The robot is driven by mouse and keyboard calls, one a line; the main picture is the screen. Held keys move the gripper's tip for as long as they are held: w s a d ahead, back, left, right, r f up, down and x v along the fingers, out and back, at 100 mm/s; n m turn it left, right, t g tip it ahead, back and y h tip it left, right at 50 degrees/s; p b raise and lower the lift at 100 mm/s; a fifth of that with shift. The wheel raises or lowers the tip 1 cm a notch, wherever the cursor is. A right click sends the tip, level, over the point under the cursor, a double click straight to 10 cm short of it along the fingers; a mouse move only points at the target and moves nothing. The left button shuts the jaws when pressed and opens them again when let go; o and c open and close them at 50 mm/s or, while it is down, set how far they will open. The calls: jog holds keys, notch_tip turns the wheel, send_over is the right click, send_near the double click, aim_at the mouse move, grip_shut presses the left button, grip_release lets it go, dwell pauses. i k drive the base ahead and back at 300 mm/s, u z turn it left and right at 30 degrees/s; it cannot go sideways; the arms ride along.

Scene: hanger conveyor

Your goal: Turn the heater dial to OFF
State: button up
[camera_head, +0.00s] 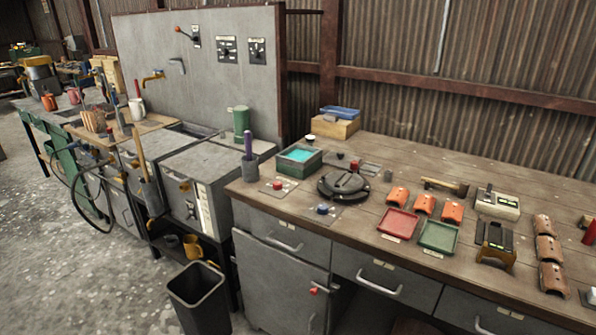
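On the upright grey panel (150,40) at the back left are two dark plates that look like dials. My gripper is not in view, and nothing of my arm shows near the panel.
A wooden workbench (400,165) on the right holds red and green trays, orange curved pieces and a round black device. Grey cabinets (195,180) stand below the panel. A black bin (198,300) stands on the floor in front. The floor at left is open.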

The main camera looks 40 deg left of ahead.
aim_at(278, 185)
jog(key=i, duration=0.3)
jog(key=u, duration=0.75)
